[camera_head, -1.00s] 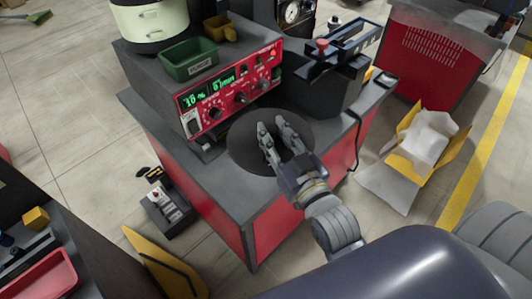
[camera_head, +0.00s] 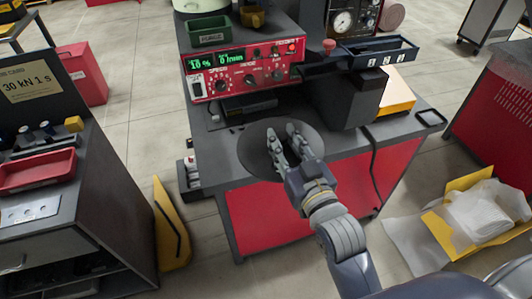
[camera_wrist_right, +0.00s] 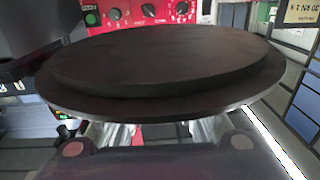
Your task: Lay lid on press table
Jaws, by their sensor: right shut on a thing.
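The lid (camera_head: 256,152) is a dark round disc with a raised step. My right gripper (camera_head: 288,140) is shut on it in the head view, and it appears in front of the red-panelled workstation. In the right wrist view the lid (camera_wrist_right: 165,75) fills the middle, seen nearly edge-on, and hides most of the fingers. Which surface is the press table is not clear. A dark table (camera_head: 105,185) at left carries a card (camera_head: 30,82) reading "30 kN 1 s". My left gripper is out of view.
The workstation carries a red control panel (camera_head: 245,70), a green bin (camera_head: 208,32) and a dark device (camera_head: 345,95). A red tray (camera_head: 38,172) and small parts occupy the left table. A yellow wedge-shaped piece (camera_head: 170,230) stands between the tables. A yellow box (camera_head: 475,215) lies at right.

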